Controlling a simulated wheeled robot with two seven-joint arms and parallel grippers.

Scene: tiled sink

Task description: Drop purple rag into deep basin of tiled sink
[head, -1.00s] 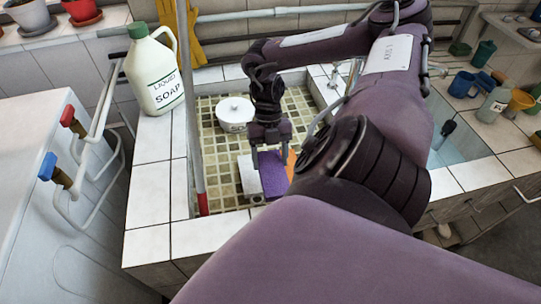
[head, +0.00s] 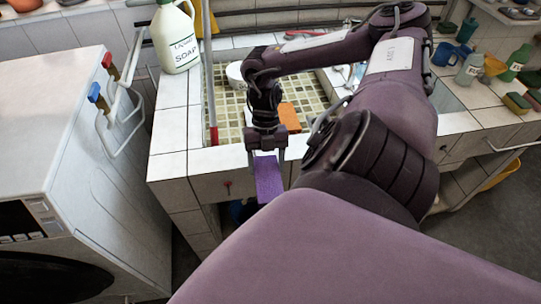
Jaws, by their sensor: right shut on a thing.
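My right gripper (head: 266,152) is shut on the purple rag (head: 268,181), which hangs below the fingers. The rag shows in front of the sink's white tiled front edge, against the drawer and the open space under the counter. The tiled sink has a left basin (head: 229,104) lined with beige and green tiles. A second basin (head: 444,97) with bluish walls lies to the right, mostly hidden behind my right arm. I cannot tell how deep each one is. My left gripper is not in view.
An orange cloth or sponge (head: 289,117) and a white pot (head: 235,74) are in the left basin. A soap jug (head: 174,40) stands at the back left corner. A white washing machine (head: 75,150) stands left. Mugs, bottles and sponges crowd the right counter.

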